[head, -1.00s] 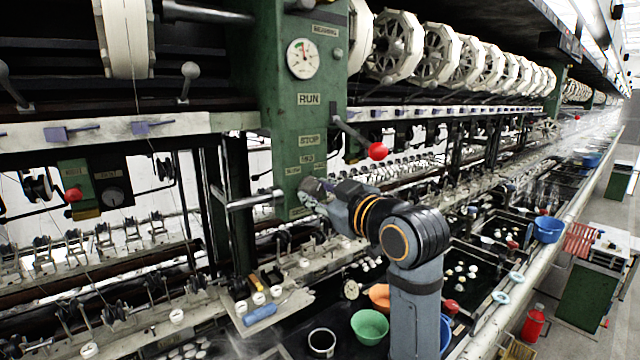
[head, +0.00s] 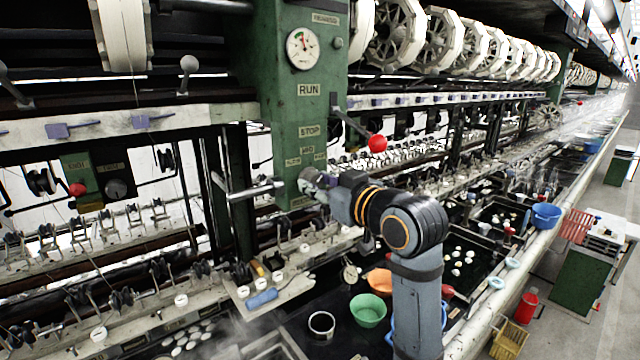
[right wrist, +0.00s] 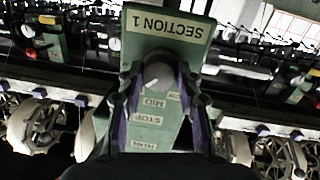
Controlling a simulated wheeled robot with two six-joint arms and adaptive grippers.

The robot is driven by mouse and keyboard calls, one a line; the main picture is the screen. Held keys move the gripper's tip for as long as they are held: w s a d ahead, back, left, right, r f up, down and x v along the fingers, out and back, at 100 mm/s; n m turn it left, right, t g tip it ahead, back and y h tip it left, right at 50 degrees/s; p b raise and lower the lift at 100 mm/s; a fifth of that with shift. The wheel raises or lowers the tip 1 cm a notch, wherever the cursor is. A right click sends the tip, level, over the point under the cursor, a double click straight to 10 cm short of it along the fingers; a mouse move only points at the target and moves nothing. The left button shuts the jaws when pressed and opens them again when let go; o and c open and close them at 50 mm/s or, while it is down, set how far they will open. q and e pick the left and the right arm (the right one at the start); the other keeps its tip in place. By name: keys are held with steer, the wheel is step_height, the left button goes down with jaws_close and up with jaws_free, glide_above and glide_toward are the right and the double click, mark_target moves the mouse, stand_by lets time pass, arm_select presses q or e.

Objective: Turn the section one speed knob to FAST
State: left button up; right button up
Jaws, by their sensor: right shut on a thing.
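The section one speed knob is a round grey knob (right wrist: 158,74) with a pale pointer line, on the green panel below the SECTION 1 plate (right wrist: 168,28) in the upside-down right wrist view. The MID label (right wrist: 153,103) shows beside it; the pointer's exact setting is hard to read. My right gripper (right wrist: 158,82) is shut on the knob, with a purple-padded finger on each side. My left gripper is not in view.
A lever with a red ball (head: 377,143) sticks out right of the post, above my right arm. A metal bar (head: 252,189) juts out left of the gripper. A dial gauge (head: 302,49) is higher on the post.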

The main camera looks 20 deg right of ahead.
steer(key=o, duration=0.9)
steer(key=shift+r, duration=0.15)
steer(key=shift+c, duration=0.2)
steer(key=o, duration=0.3)
steer(key=shift+w+f, duration=0.2)
steer(key=shift+s, duration=0.15)
steer(key=v, duration=0.7)
steer(key=shift+s, duration=0.15)
